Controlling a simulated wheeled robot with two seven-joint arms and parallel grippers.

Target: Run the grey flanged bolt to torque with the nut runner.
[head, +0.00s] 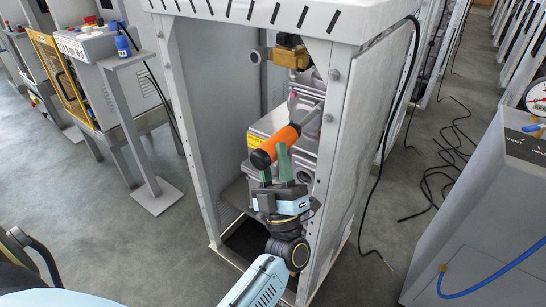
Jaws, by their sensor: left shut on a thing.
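The nut runner (277,145) has an orange body with a black rear end and a grey front part that points up and right into the open white dispenser frame (190,110). My left gripper (275,157), with green fingers, is shut on the nut runner's orange body. The tool's front end is among grey castings inside the frame. I cannot make out the grey flanged bolt, nor whether the tool touches it. My right gripper is not in view.
Grey castings and a brass-coloured block (291,57) fill the frame behind the tool. The frame's posts stand close on both sides of my left arm. A pedestal (130,120) stands left, a grey console (480,200) right. Black cables (437,170) lie on the floor.

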